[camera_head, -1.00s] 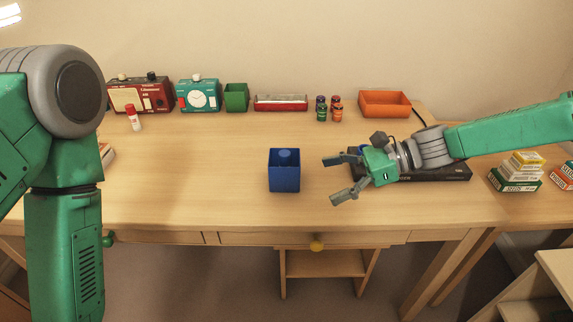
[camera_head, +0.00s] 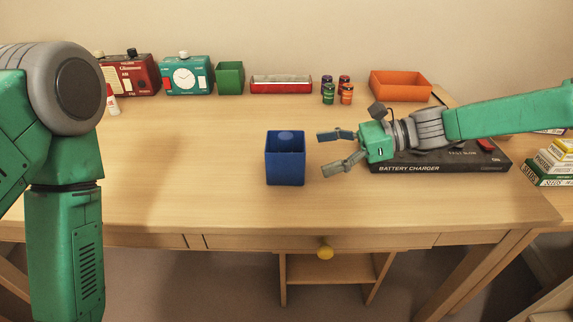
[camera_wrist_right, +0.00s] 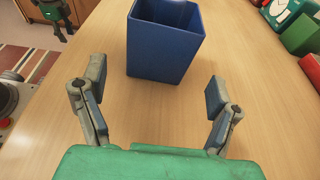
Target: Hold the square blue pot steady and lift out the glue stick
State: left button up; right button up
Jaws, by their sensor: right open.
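The square blue pot (camera_head: 285,168) stands upright on the desk, near the middle of the head view. A round blue top (camera_head: 286,135) shows inside it; I cannot tell whether this is the glue stick. My right gripper (camera_head: 330,152) is open and empty just right of the pot, its fingers pointing at it, with a small gap. In the right wrist view the pot (camera_wrist_right: 160,48) stands ahead of the open fingers (camera_wrist_right: 158,97), and its inside is mostly dark. A white stick with a red cap (camera_head: 112,101) stands at the far left.
A black battery charger box (camera_head: 440,163) lies under my right forearm. Desk left of the pot is clear.

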aim_at(291, 161)
jog(key=b+x, duration=0.1)
jog(key=x, duration=0.4)
jog(key=shift+a+f, duration=0.1)
jog(key=shift+a, duration=0.15)
pick_arm(q)
jog(key=shift+f+b, duration=0.3)
jog(key=shift+f, duration=0.85)
pick_arm(e)
jog(key=shift+x, duration=0.95)
pick_arm(q)
jog(key=shift+a, duration=0.15)
pick_arm(e)
jog(key=c, duration=0.7)
pick_arm(q)
jog(key=shift+c, duration=0.5)
